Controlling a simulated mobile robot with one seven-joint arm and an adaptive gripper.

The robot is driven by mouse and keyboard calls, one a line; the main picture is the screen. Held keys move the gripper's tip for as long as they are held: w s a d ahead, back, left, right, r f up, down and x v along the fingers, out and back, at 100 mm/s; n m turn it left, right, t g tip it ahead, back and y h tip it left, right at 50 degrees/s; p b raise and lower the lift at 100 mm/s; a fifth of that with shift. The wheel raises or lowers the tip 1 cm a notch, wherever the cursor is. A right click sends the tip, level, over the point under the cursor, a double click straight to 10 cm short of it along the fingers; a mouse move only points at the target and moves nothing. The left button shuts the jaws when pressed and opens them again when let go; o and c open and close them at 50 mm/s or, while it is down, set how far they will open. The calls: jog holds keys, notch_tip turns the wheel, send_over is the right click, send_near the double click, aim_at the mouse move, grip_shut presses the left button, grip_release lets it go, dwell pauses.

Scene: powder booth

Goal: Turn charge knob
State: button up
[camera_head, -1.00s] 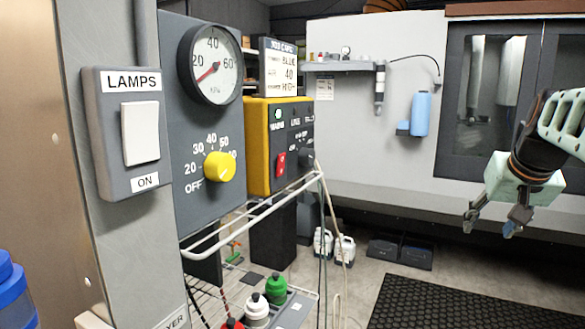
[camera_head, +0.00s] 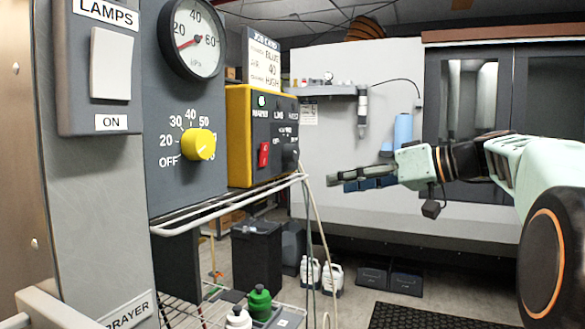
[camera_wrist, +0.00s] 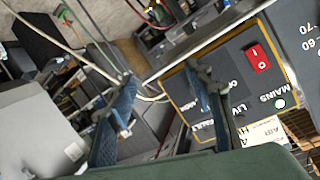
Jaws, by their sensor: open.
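The charge knob (camera_head: 290,156) is a small black knob at the right end of the dark panel on the yellow-edged control unit (camera_head: 238,128). In the head view it sits below and right of small markings too fine to read fully. My gripper (camera_head: 346,182) is open and empty, right of the knob and a little lower, its fingers pointing left toward the unit. In the wrist view the unit's panel (camera_wrist: 238,92) shows tilted at the right, behind the right finger of my gripper (camera_wrist: 160,82). I cannot make out the knob clearly there; the finger covers part of the panel.
A yellow knob (camera_head: 199,144) and a gauge (camera_head: 192,38) are on the grey panel at left. A red switch (camera_head: 264,154) is on the unit. A white wire rack (camera_head: 232,205) and hanging hoses (camera_head: 313,230) are below. A job card (camera_head: 263,62) stands on top.

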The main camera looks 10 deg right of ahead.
aim_at(296, 153)
notch_tip(296, 153, up, 6)
jog(key=s+n+y+b, duration=0.1)
jog(key=s+n+y, duration=0.1)
jog(key=n+y, duration=0.15)
jog(key=shift+m+t, duration=0.25)
jog(key=shift+t, duration=0.15)
jog(key=x, duration=1.1)
jog(key=shift+a+p, duration=0.25)
jog(key=shift+p, duration=0.05)
jog(key=c, duration=1.2)
